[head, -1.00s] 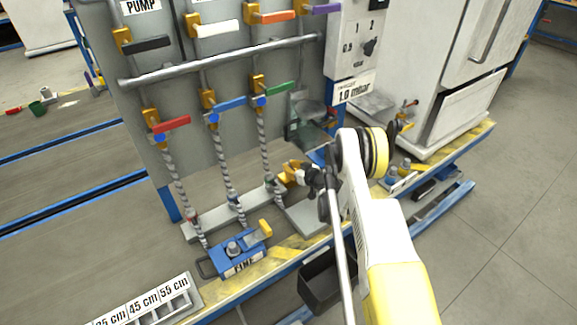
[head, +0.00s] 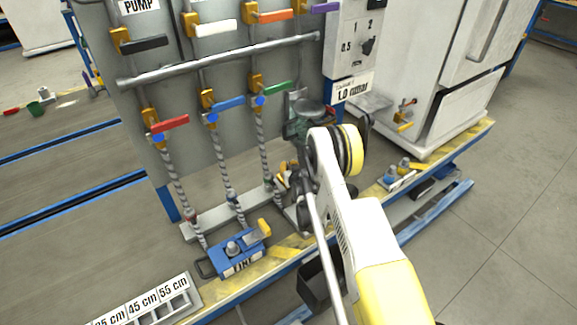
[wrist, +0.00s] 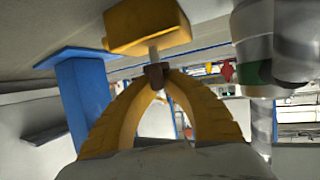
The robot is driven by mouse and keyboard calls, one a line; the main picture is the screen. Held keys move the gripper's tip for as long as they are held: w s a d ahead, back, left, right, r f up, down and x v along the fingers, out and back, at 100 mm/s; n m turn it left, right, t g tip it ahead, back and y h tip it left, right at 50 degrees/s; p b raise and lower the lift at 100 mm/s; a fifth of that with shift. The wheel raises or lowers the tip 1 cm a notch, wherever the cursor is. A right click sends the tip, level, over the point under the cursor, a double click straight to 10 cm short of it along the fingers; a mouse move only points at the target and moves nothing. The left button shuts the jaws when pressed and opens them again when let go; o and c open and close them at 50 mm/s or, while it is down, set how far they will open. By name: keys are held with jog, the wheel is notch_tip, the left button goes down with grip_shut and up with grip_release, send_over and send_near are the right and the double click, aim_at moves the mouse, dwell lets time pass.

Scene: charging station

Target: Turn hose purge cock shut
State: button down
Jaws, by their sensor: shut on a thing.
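In the wrist view, my gripper (wrist: 157,76) has its yellow fingers together at dark tips. The tips are on a thin pale stem (wrist: 153,54) below a yellow block (wrist: 146,27), which appears to be the hose purge cock. A grey hose fitting with a green band (wrist: 258,74) hangs to the right, apart from the fingers. In the head view, my gripper (head: 283,178) is low, beside the lower part of the green-handled hose (head: 262,150). My arm and the dark wrist hide part of the area, and the cock cannot be made out there.
Hoses run below red (head: 171,123), blue (head: 228,103) and green (head: 276,87) handles. A blue LINE block (head: 238,262) with a yellow lever stands at front. A green jar (head: 308,111) is behind my wrist. A white cabinet (head: 425,75) stands right. A blue post (wrist: 83,100) is left of my fingers.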

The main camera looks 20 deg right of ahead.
jog(key=shift+m+g+h, duration=0.5)
jog(key=shift+m+h, duration=0.9)
jog(key=shift+h, duration=0.2)
jog(key=shift+m+h, duration=0.3)
jog(key=c, duration=1.5)
grip_release()
jog(key=shift+o, duration=0.2)
jog(key=shift+d+y, duration=0.15)
jog(key=shift+y, duration=0.25)
